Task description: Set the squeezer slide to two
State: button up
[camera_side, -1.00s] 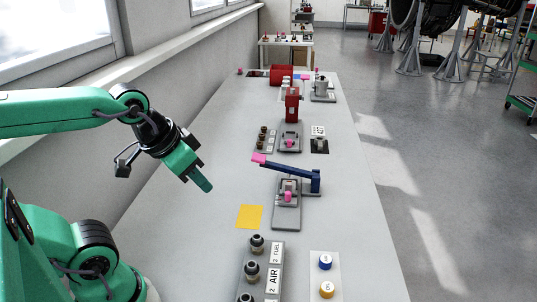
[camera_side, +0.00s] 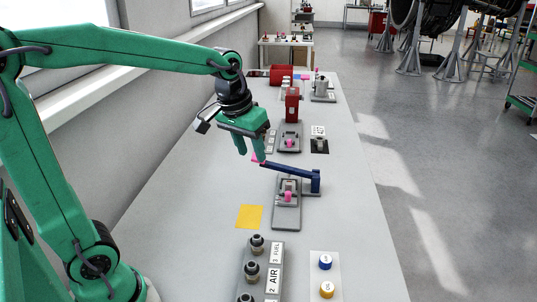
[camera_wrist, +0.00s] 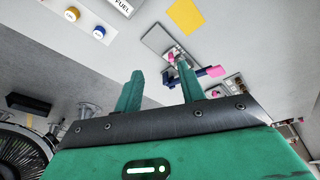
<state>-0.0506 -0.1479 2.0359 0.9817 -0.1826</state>
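The squeezer is likely the device with a grey base plate (camera_side: 286,218), a pink piece (camera_side: 287,196) on it and a dark blue lever (camera_side: 290,171) above. The lever's pink tip points left, towards my gripper. My gripper (camera_side: 250,155) hangs fingers down by that tip, open, with a gap between the fingers. One finger partly covers the tip, and I cannot tell whether they touch. In the wrist view the fingers (camera_wrist: 160,68) are apart, and one crosses in front of the blue lever (camera_wrist: 200,72). Its pink tip (camera_wrist: 215,71) shows right of that finger. I see no readable slide marks.
A yellow square (camera_side: 249,216) lies left of the base plate. A fittings block (camera_side: 262,270) labelled AIR and FUEL and a plate with blue and yellow knobs (camera_side: 325,275) stand in front. A red upright device (camera_side: 292,105) stands behind. The table's left side is clear.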

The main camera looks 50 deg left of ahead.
jog(key=w+a+f+n+g, duration=0.2)
jog(key=w+f, duration=0.4)
jog(key=w, duration=0.4)
jog(key=n+g, duration=0.1)
send_near(288, 192)
jog(key=shift+s, duration=0.2)
jog(key=shift+w+f, duration=0.3)
jog(key=shift+f, duration=0.15)
jog(key=shift+f, duration=0.1)
jog(key=shift+f, duration=3.8)
jog(key=shift+c, duration=0.2)
grip_shut()
